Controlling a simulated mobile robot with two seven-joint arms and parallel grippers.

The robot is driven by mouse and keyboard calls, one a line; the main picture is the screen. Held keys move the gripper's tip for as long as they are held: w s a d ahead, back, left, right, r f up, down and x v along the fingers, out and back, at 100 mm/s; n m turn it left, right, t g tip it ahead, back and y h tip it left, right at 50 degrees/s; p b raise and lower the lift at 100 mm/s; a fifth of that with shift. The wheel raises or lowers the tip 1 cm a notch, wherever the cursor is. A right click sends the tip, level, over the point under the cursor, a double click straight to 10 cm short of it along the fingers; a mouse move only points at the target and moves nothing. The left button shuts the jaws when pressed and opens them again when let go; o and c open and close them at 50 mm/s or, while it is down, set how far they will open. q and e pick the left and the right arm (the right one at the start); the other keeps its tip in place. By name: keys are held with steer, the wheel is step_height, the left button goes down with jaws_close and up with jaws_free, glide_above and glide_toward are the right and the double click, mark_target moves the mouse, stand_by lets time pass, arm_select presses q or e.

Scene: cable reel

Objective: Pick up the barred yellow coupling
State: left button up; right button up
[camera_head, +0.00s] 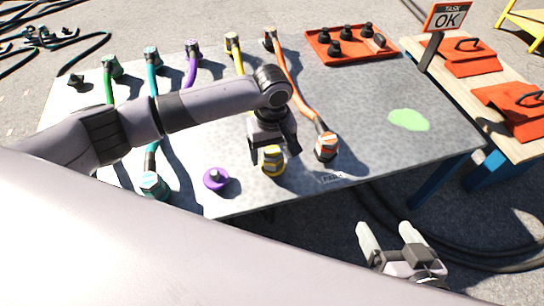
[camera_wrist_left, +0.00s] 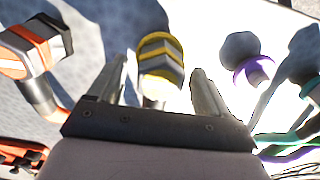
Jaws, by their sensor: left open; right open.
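The barred yellow coupling (camera_head: 273,161) is at the near edge of the grey table (camera_head: 350,90), on the end of the yellow cable (camera_head: 236,60). In the left wrist view the coupling (camera_wrist_left: 160,58), yellow with dark bands, shows between my left gripper's two fingers. My left gripper (camera_head: 273,150) is open just above the coupling. The wrist view does not settle whether the fingers touch it. My right gripper (camera_head: 388,240) is open and empty, off the table's near right edge.
An orange-banded coupling (camera_head: 326,147) stands close to the right, a purple cap (camera_head: 215,179) to the left, and a teal-banded coupling (camera_head: 153,185) further left. An orange tray (camera_head: 350,57) with black parts is at the back. The table's right part, around a green patch (camera_head: 408,120), is clear.

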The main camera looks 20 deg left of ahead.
arm_select(q)
steer(key=c, duration=1.2)
steer(key=shift+o, duration=0.2)
steer(key=shift+r, duration=0.1)
